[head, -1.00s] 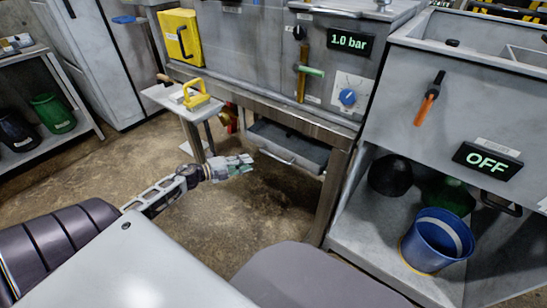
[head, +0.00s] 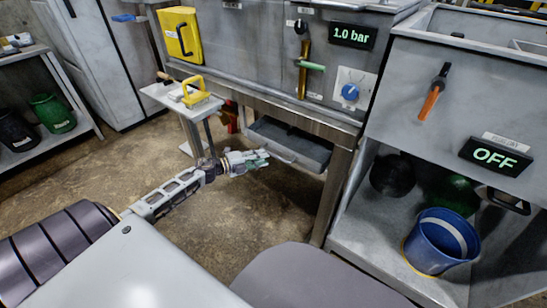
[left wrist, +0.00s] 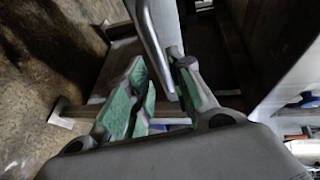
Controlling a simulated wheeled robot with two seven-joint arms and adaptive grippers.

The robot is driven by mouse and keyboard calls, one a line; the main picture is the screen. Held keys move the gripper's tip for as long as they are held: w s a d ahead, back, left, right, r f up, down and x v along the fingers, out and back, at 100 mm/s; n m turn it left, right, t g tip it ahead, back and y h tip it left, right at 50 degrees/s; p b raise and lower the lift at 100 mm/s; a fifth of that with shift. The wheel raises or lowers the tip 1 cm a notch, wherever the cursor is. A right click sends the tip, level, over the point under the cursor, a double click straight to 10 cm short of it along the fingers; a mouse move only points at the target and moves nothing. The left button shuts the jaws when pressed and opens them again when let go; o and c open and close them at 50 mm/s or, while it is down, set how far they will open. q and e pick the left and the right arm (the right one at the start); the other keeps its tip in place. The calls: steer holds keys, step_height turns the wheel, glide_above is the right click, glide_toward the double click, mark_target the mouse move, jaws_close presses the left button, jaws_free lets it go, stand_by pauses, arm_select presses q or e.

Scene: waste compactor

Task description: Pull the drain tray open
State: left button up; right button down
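The drain tray (head: 298,144) is a shallow grey tray under the bench of the machine, its front facing the open floor. A thin handle (head: 284,157) runs along its front. My left gripper (head: 262,157) is at the left end of that front, close to the handle. In the left wrist view the gripper (left wrist: 163,85) is open, its green-padded fingers spread apart. A pale bar (left wrist: 148,35), seemingly the tray handle, reaches down between the fingertips; I cannot tell whether it touches a pad. My right gripper is not in view.
A table leg (head: 332,195) stands right of the tray. A small side stand (head: 181,101) with a yellow-handled tool (head: 195,92) is left of it. A blue bucket (head: 440,242) sits on the lower shelf at right. The floor before the tray is clear.

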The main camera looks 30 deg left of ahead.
mark_target(272, 155)
arm_select(q)
steer(key=shift+b+x, duration=0.95)
steer(key=shift+x, duration=1.85)
steer(key=shift+w+d, duration=0.15)
steer(key=shift+w, duration=0.1)
steer(key=shift+w+f, duration=0.1)
jaws_close()
